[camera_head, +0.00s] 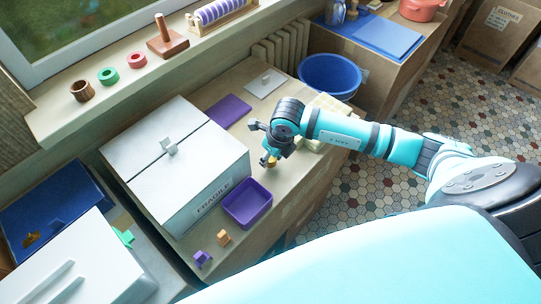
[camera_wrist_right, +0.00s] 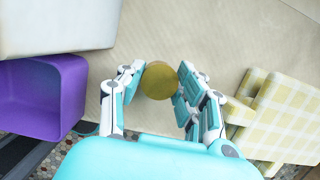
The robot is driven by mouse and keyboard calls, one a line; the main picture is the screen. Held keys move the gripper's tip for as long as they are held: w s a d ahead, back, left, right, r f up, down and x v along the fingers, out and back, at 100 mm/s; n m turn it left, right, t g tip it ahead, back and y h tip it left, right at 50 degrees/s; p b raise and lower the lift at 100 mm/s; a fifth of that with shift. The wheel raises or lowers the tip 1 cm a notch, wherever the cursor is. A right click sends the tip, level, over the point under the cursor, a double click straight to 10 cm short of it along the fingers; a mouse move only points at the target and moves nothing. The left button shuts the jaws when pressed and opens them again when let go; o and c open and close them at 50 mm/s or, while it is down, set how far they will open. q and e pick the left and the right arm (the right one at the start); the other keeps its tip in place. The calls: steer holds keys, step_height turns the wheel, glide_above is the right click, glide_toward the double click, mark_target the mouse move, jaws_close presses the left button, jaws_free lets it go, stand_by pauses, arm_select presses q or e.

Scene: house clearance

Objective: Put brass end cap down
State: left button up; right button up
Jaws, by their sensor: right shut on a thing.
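The brass end cap (camera_wrist_right: 158,81) is a round, dull gold disc between the fingertips of my right gripper (camera_wrist_right: 152,84) in the right wrist view. The right gripper is shut on it. In the head view my right gripper (camera_head: 268,160) hangs over the brown table (camera_head: 293,172), and a small gold bit of the end cap (camera_head: 271,161) shows at its tips. I cannot tell exactly how high the cap is above the table. My left gripper is not in view.
A white box marked FRAGILE (camera_head: 215,180) stands left of the gripper, with a purple tray (camera_head: 247,204) in front of it. A purple mat (camera_head: 222,111) and a blue tub (camera_head: 330,75) are farther back. Bare table lies beneath the gripper.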

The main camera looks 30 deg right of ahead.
steer(key=shift+f, duration=0.65)
steer(key=o, duration=1.2)
steer(key=shift+f, duration=0.1)
steer(key=b+v, duration=0.1)
steer(key=v, duration=1.1)
